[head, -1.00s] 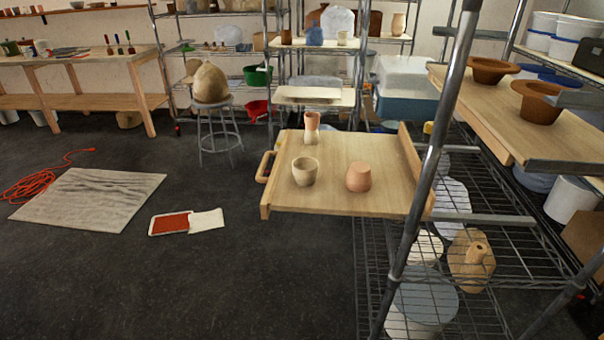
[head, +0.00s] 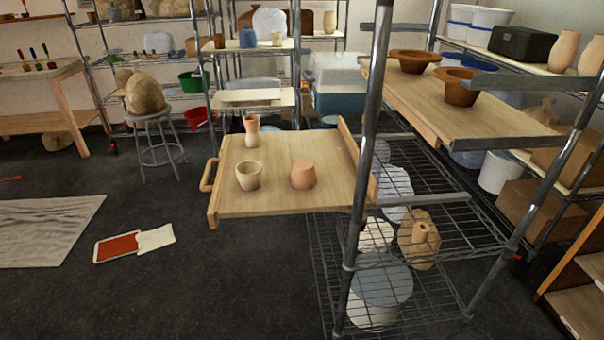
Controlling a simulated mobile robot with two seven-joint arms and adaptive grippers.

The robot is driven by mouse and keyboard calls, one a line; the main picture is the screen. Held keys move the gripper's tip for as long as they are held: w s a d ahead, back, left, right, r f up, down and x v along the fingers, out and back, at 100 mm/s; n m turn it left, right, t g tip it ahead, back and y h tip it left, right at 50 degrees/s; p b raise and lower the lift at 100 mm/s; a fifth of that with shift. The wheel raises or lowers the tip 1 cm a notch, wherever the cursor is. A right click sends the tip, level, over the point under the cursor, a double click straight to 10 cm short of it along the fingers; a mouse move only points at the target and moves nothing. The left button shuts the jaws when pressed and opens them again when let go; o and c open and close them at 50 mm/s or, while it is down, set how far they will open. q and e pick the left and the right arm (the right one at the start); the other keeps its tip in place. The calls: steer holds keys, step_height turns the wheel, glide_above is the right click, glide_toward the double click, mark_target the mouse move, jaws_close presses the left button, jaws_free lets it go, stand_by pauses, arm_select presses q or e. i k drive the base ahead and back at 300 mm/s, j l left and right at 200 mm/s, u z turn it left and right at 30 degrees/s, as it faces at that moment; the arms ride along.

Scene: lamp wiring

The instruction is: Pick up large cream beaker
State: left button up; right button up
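A cream beaker (head: 249,175) stands upright on a wooden board (head: 233,205) pulled out from the wire rack. It is wider at the rim than at the base. A rounded terracotta pot (head: 303,175) stands to its right on the same board. A taller pot (head: 251,130), terracotta above and pale below, stands behind them. Neither of my grippers shows in the head view.
A metal rack post (head: 367,150) rises just right of the board. A higher board (head: 410,98) to the right holds two brown flared pots (head: 459,87). A red tray (head: 117,247) lies on the floor at left. The floor in front is clear.

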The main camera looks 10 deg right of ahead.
mark_target(248, 172)
steer(key=i+j+z, duration=0.1)
steer(key=z, duration=1.35)
steer(key=j+z, duration=0.5)
steer(key=k+j+z, duration=0.15)
steer(key=j+z, duration=0.15)
steer(key=z, duration=0.15)
steer(key=k+j+z, duration=0.25)
steer(key=j, duration=0.2)
steer(key=k+j+z, duration=0.3)
steer(key=i+j, duration=0.05)
steer(key=j, duration=0.05)
